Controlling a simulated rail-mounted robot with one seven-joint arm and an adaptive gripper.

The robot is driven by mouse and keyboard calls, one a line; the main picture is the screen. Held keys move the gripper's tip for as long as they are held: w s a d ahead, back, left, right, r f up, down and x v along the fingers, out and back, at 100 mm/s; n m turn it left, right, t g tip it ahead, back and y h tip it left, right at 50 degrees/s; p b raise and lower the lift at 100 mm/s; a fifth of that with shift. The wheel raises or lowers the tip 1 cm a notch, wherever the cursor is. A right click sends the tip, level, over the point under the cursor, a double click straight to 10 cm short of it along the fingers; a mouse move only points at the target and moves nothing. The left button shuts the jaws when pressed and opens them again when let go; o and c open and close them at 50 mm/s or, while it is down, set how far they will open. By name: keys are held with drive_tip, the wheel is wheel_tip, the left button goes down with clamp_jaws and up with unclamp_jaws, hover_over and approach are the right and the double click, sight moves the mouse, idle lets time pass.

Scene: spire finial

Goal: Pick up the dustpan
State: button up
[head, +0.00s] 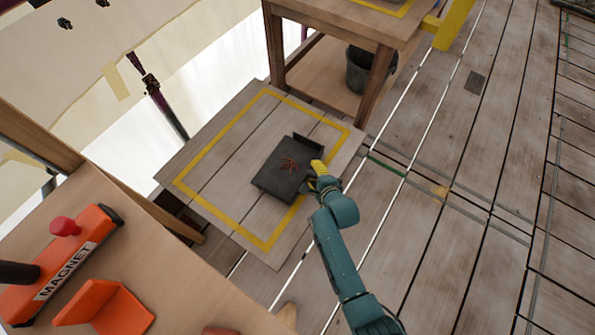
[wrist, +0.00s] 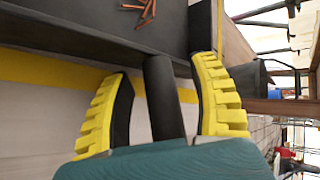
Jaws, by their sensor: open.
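The dustpan (head: 275,174) is a dark grey square pan lying on a low wooden platform inside a yellow outline. Several reddish-brown slender pieces (head: 289,163) lie in it. My gripper (head: 320,172) is at its right side in the head view. In the wrist view the dustpan (wrist: 110,38) fills the upper part, and its dark handle (wrist: 162,98) points toward me. The yellow fingers of my gripper (wrist: 165,105) are open, one on each side of the handle, with gaps visible beside it. In the head view my gripper hides the handle.
The platform (head: 215,160) has bare boards left of the dustpan. A wooden table (head: 340,20) with a dark bucket (head: 362,70) under it stands behind. An orange magnet tool (head: 70,262) and an orange bracket (head: 105,308) lie on a bench at lower left. The plank floor at right is mostly clear.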

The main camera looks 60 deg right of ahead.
clamp_jaws()
idle(0.3)
